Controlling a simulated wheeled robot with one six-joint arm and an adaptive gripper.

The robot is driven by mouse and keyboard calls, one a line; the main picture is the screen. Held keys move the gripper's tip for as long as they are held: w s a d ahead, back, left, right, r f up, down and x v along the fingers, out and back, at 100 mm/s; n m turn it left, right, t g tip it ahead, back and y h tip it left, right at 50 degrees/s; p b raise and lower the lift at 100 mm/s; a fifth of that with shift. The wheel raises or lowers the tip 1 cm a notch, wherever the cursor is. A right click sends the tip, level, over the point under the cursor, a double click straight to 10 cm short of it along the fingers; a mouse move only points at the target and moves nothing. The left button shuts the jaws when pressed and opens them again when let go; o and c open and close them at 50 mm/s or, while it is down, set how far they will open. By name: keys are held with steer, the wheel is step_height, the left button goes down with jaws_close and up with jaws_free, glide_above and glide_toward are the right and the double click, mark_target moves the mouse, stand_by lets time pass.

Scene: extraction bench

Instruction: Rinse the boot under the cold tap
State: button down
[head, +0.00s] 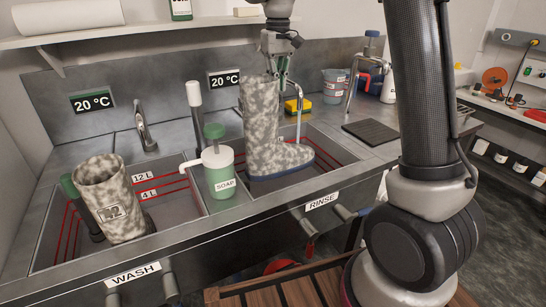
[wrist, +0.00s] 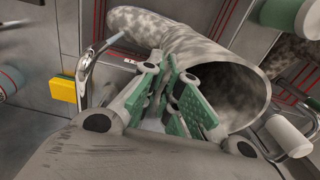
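A mottled grey-and-cream boot (head: 262,118) with a dark blue sole is upright in the rinse basin (head: 335,166); I cannot tell whether its sole touches the floor. My gripper (head: 282,76) is at the right side of its top rim. In the wrist view, my gripper's green pads (wrist: 172,100) are close together at the rim of the boot (wrist: 215,80), apparently pinching its wall. The rinse tap (head: 298,92) arches beside the shaft, with a pale vertical streak like water over the foot. It also shows in the wrist view (wrist: 84,72).
A second mottled boot (head: 104,192) stands tilted in the wash basin (head: 190,212). A soap dispenser (head: 218,172) stands on the divider. A yellow sponge (head: 298,105), a blue-grey bucket (head: 335,84) and a dark mat (head: 370,132) are behind and right. A shelf (head: 130,31) runs above.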

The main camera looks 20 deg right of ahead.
steer(key=shift+a, duration=0.15)
steer(key=shift+s+a, duration=0.1)
steer(key=shift+a, duration=0.35)
steer(key=shift+d, duration=0.6)
steer(key=s+d, duration=0.2)
steer(key=s, duration=0.9)
steer(key=shift+s+d, duration=0.15)
steer(key=shift+s, duration=0.1)
stand_by(0.5)
stand_by(1.2)
